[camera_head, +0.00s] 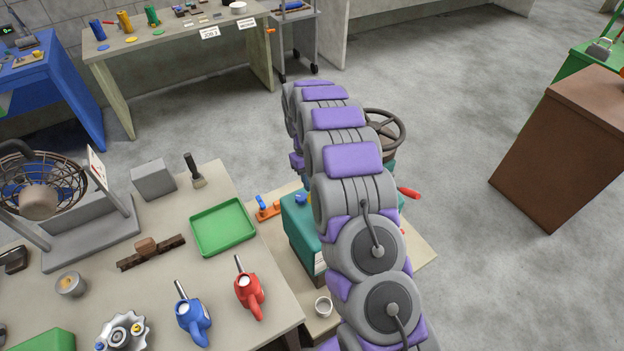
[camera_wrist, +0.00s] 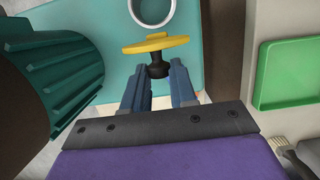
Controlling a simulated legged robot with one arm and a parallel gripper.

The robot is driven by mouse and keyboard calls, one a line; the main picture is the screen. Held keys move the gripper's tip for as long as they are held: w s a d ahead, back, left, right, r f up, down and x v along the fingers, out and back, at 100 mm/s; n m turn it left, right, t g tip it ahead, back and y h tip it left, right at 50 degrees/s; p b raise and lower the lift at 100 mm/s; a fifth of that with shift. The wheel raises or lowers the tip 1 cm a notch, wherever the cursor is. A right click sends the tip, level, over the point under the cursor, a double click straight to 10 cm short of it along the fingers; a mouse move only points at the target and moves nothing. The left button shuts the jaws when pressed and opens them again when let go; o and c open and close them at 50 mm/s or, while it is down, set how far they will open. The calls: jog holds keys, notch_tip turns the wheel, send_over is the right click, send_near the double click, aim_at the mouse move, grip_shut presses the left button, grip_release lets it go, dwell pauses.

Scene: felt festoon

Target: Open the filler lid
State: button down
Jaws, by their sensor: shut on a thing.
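In the wrist view, the filler lid (camera_wrist: 156,44) is a thin yellow disc with a black knob (camera_wrist: 158,68) facing my gripper. My gripper (camera_wrist: 159,80) has its two blue-grey fingers shut on the knob, one on each side. A round filler neck (camera_wrist: 136,17) with a pale rim sits just beyond the lid on the teal machine (camera_wrist: 205,45). Part of its mouth shows uncovered; whether the lid still touches the rim, I cannot tell.
A ribbed teal cylinder (camera_wrist: 68,70) stands close left in the wrist view. A green tray (camera_head: 222,228) and a brush (camera_head: 194,172) lie on the bench beside the machine. A handwheel (camera_head: 385,130) and a red handle (camera_head: 409,193) show beyond my arm. Open floor lies right.

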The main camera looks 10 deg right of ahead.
jog(key=shift+w, duration=0.1)
jog(key=c, duration=0.9)
grip_release()
jog(key=shift+r, duration=0.1)
jog(key=p+v, duration=0.1)
jog(key=v, duration=1.6)
jog(key=shift+w+a, duration=0.1)
jog(key=shift+w, duration=0.05)
jog(key=shift+r, duration=0.15)
